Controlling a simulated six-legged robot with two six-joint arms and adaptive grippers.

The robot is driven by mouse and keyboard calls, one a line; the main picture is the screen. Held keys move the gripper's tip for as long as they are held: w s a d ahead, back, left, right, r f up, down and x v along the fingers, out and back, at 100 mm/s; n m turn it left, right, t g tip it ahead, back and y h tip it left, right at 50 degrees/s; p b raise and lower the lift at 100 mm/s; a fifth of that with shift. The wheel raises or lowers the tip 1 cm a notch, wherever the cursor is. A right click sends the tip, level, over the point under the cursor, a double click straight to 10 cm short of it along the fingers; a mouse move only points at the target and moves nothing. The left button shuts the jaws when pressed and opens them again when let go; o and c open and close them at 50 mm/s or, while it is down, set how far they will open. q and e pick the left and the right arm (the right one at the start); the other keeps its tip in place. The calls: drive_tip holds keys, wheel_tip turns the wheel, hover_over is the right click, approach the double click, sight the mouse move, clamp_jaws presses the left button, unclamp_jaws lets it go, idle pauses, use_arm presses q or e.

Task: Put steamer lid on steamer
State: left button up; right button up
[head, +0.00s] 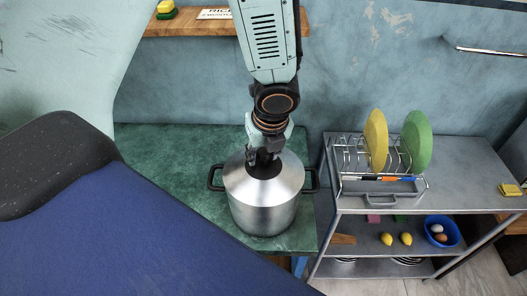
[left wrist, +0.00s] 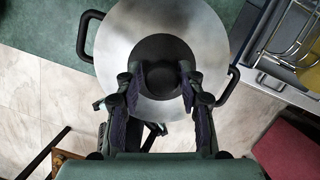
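The steamer (head: 262,215) is a silver pot with two black side handles, upright on the green counter. The steamer lid (head: 250,185) is a silver cone with a round black knob, and it sits over the pot's top. I cannot tell whether its rim is fully seated. My left gripper (head: 264,158) points down at the knob. The lid (left wrist: 206,45) covers the pot's opening there, with pot handles at both sides. My right gripper is not in view.
The green counter (head: 180,143) is clear left of the pot. To the right stands a grey metal shelf unit (head: 460,187) with a dish rack (head: 350,160) holding a yellow and a green plate. A wooden wall shelf (head: 190,28) is behind the arm.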

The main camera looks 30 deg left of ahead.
use_arm(q)
drive_tip(key=shift+o, duration=1.3)
drive_tip(key=shift+w, duration=0.15)
drive_tip(key=shift+f, duration=0.1)
drive_tip(key=shift+v, duration=1.45)
drive_tip(key=shift+w+v, duration=0.2)
drive_tip(key=shift+v, duration=1)
drive_tip(key=v, duration=0.7)
drive_tip(key=shift+a, duration=0.1)
